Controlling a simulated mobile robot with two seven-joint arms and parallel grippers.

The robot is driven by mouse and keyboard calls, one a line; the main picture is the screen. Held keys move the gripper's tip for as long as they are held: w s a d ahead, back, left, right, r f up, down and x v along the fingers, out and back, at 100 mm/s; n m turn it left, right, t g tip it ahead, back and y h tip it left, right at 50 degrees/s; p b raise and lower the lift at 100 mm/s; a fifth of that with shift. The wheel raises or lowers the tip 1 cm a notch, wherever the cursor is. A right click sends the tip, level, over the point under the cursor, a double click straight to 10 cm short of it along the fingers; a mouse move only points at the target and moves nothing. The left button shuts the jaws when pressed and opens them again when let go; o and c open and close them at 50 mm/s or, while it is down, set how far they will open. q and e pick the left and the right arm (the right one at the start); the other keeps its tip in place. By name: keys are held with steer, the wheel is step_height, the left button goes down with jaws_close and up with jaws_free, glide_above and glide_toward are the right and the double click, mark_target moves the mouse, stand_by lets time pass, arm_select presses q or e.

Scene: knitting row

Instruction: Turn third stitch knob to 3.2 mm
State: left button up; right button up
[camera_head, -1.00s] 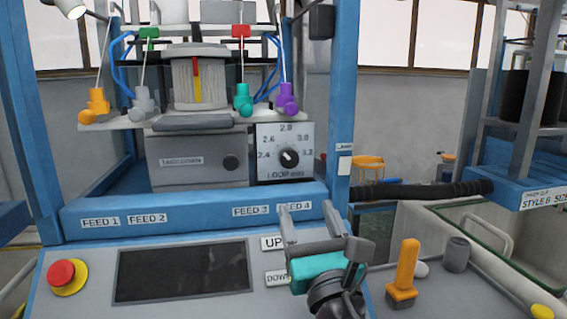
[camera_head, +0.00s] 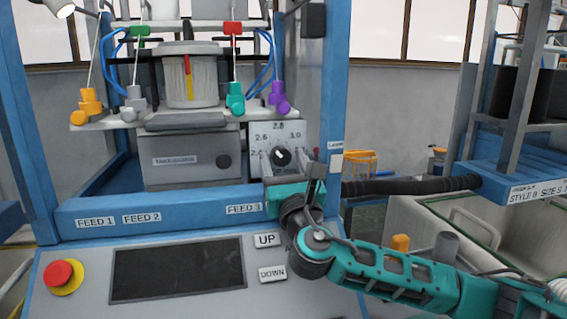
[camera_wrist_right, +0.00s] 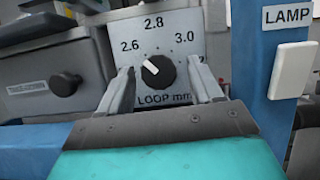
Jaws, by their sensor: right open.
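The black stitch knob (camera_head: 280,156) sits on a white dial plate (camera_head: 292,133) marked in LOOP mm. In the right wrist view the knob (camera_wrist_right: 158,72) has a white mark pointing up and left, roughly toward 2.6. The labels 2.6, 2.8 and 3.0 show there; 3.2 is hidden behind my gripper. My right gripper (camera_wrist_right: 162,78) is open, with one finger on each side of the knob and a gap visible on both sides. In the head view my right gripper (camera_head: 290,165) is in front of the dial's lower part. My left gripper is not in view.
A grey takedown box (camera_head: 190,160) with its own black knob stands left of the dial. A blue beam (camera_head: 180,207) with feed labels runs below. A blue post with a lamp switch (camera_wrist_right: 294,70) stands right. The console holds a red button (camera_head: 60,273) and a dark screen (camera_head: 178,268).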

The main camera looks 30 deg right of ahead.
steer(key=c, duration=1.1)
steer(key=shift+o, duration=0.2)
